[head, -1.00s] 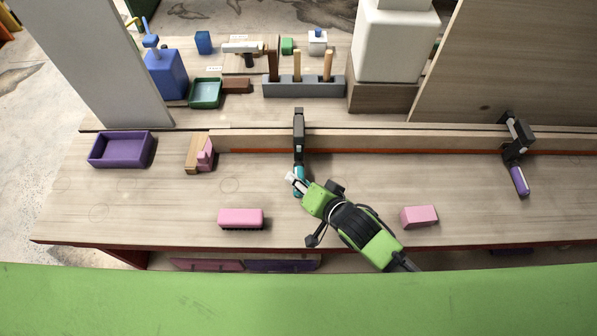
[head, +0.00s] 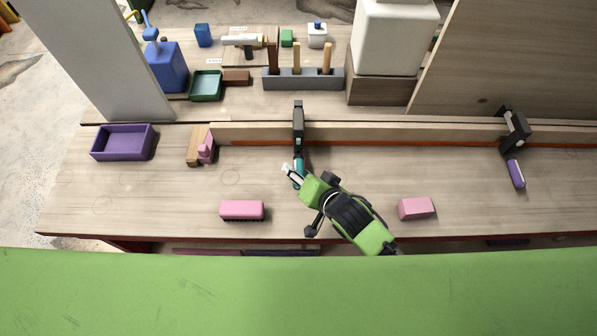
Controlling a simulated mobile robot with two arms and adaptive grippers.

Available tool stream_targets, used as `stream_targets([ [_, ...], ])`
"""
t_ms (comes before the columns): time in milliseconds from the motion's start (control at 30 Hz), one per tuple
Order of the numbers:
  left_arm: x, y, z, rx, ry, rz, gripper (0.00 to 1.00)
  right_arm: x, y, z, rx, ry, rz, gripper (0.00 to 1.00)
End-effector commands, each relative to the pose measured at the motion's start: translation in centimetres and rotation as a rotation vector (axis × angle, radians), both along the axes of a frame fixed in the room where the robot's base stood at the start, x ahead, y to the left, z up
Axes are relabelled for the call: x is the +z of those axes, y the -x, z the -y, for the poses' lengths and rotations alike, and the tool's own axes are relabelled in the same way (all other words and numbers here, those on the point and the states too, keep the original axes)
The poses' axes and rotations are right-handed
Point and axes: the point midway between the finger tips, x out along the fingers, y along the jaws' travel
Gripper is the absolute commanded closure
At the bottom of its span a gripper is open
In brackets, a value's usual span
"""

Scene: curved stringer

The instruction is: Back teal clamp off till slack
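The teal clamp (head: 298,125) is a dark clamp with a teal handle (head: 298,165). It sits upright on the long wooden strip, left of the middle of the bench, its handle pointing towards me. My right gripper (head: 291,173), on a green and black arm from the lower right, is at the handle. Its pale fingertips overlap the handle's lower part and partly hide it. I cannot tell whether they are closed on it. A second dark clamp (head: 515,129) with a purple handle (head: 515,174) sits on the strip at the right. My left gripper is not in view.
A pink brush (head: 242,210) and a pink block (head: 417,208) lie on the front of the bench, either side of my arm. A purple tray (head: 123,156) and a wood-and-pink block (head: 201,146) are at the left. A grey rack (head: 303,84) stands behind the strip.

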Motion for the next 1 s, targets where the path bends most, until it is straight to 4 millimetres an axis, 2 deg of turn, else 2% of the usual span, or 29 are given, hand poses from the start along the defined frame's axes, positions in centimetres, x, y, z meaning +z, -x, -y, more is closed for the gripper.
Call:
stream_targets([
  [267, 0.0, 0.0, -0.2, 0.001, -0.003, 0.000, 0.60, 0.4, 0.7, 0.4, 0.000, -0.001, -0.002, 0.63],
  [700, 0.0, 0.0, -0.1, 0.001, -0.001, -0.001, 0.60, 5.1, 6.5, 3.8, 0.002, -0.001, -0.001, 0.63],
  [1000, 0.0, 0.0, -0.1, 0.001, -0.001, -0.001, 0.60, 6.7, 8.4, 5.0, 0.000, 0.001, -0.001, 0.63],
])
